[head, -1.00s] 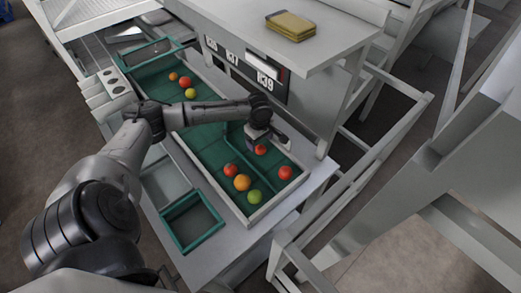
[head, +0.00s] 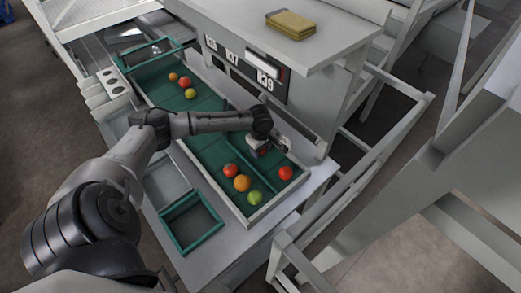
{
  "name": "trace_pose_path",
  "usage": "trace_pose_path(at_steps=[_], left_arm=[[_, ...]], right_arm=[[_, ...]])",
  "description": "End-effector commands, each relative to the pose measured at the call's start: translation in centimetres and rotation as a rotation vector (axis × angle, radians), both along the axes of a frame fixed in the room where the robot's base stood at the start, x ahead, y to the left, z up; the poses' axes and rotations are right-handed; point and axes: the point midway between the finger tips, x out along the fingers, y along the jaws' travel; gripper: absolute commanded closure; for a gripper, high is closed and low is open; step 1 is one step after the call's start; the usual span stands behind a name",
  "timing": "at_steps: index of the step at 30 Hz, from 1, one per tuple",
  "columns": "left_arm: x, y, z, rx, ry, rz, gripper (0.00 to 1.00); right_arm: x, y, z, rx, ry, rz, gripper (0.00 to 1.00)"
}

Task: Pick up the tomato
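My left gripper (head: 264,152) is low over the near part of the green-lined sorting tray (head: 211,150). A red tomato under it is almost wholly hidden, with only a trace of red showing at the fingers. I cannot tell whether the fingers are shut on it. Other tomatoes lie nearby in the tray: a red one (head: 230,170), an orange one (head: 242,183), a green one (head: 254,197) and another red one (head: 285,173) to the right of the gripper. My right gripper is not in view.
Farther up the tray lie an orange (head: 173,77), a red (head: 185,82) and a yellow-green tomato (head: 191,94). An empty green-rimmed bin (head: 191,222) stands at the near left. A grey shelf (head: 240,29) with yellow cloths (head: 290,25) overhangs the tray's far side.

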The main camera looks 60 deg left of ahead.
Motion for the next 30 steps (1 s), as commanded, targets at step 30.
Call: trace_pose_path(at_steps=[30], left_arm=[[0.3,-3.7,6.4,-0.004,-0.003,-0.004,0.66]], right_arm=[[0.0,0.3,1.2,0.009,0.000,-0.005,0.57]])
